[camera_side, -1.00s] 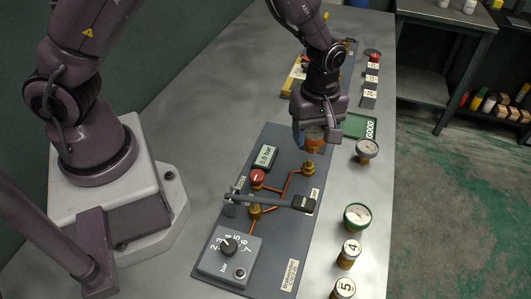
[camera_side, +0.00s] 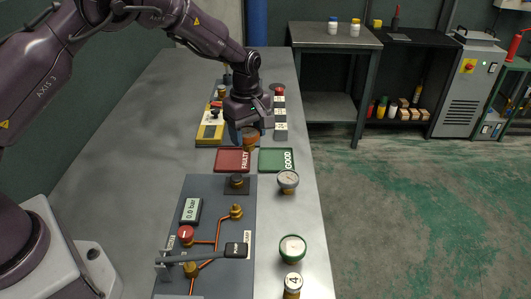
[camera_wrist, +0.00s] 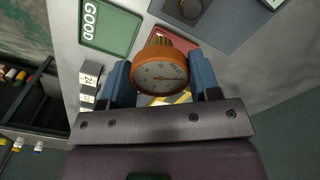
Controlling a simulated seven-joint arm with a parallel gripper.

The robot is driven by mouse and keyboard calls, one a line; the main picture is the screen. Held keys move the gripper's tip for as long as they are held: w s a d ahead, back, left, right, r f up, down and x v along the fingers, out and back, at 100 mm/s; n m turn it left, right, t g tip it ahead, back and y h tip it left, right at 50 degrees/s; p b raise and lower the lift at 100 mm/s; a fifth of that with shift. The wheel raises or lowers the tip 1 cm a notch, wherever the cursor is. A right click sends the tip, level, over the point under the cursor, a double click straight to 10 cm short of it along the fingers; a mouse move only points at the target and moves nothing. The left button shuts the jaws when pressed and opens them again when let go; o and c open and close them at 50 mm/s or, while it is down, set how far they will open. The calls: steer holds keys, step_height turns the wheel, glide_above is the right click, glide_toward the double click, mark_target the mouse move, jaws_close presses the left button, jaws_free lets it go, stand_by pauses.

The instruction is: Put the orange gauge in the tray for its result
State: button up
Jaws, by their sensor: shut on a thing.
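My gripper (camera_side: 249,138) is shut on the orange gauge (camera_wrist: 160,72), its blue fingers on either side of the orange rim. In the side view the gauge (camera_side: 250,142) hangs beneath the gripper, partly hidden by a finger, above the far edge of the trays. The red FAULTY tray (camera_side: 232,167) and the green GOOD tray (camera_side: 276,168) lie side by side, and both look empty. In the wrist view the green tray (camera_wrist: 108,46) is at upper left and the red tray (camera_wrist: 176,42) is partly hidden behind the gauge.
The grey test panel (camera_side: 218,196) has a display (camera_side: 191,210) reading 0.0 bar. A white-faced gauge (camera_side: 288,181), a green gauge (camera_side: 292,247) and a part marked 4 (camera_side: 292,284) stand along its right side. A yellow device (camera_side: 210,132) lies left of my gripper.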

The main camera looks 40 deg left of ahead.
steer(key=w+f, duration=0.2)
steer(key=f, duration=0.1)
steer(key=w+f, duration=0.3)
steer(key=shift+w+f, duration=0.15)
steer(key=shift+w, duration=0.15)
steer(key=shift+f, duration=1.5)
steer(key=shift+f, duration=0.15)
steer(key=o, duration=0.9)
step_height(320, 180, up, 13)
steer(key=shift+f, duration=0.2)
